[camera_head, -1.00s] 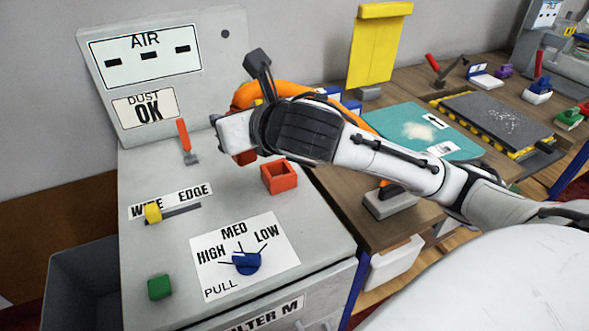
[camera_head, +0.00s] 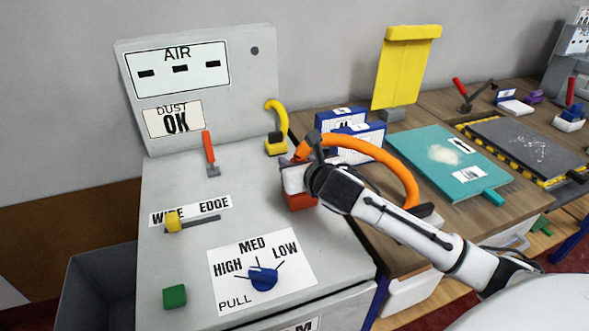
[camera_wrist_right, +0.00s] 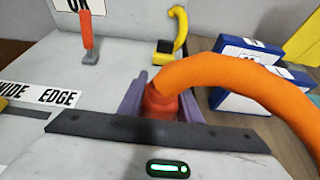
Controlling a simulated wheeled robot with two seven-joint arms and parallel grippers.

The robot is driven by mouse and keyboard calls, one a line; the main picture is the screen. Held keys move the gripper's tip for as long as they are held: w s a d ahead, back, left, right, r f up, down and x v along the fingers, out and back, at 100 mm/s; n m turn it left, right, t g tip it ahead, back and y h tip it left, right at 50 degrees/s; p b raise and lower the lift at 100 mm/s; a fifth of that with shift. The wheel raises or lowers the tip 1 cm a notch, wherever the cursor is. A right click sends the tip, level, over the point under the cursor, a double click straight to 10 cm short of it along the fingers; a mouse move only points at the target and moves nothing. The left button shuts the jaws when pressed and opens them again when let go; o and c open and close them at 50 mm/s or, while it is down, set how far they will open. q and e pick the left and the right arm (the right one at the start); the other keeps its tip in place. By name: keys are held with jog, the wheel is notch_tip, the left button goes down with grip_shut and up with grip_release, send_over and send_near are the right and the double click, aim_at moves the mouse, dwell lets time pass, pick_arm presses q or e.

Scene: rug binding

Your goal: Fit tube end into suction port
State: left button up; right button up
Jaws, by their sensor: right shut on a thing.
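The orange tube (camera_head: 375,150) arcs from the bench at right to my right gripper (camera_head: 291,178). In the right wrist view, the tube's reddish end (camera_wrist_right: 160,103) lies between the purple fingers of my right gripper (camera_wrist_right: 161,108), which are shut on it. The square red suction port (camera_head: 300,203) on the grey machine top is directly below the gripper, mostly covered by it in the head view. Whether the tube end is inside the port or just above it cannot be told. My left gripper is not in view.
The grey machine carries a red lever (camera_head: 208,152), a yellow slider (camera_head: 173,221), a blue dial (camera_head: 263,278) and a green button (camera_head: 175,296). A yellow hooked piece (camera_head: 277,128) stands behind the port. Blue-and-white boxes (camera_head: 358,142) and a teal mat (camera_head: 440,165) are on the bench.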

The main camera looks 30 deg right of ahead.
jog(key=shift+f, duration=0.95)
jog(key=shift+f, duration=0.15)
jog(key=o, duration=1.1)
jog(key=shift+r, duration=0.2)
jog(key=v, duration=1.2)
jog(key=shift+f, duration=0.1)
jog(key=shift+s, duration=0.1)
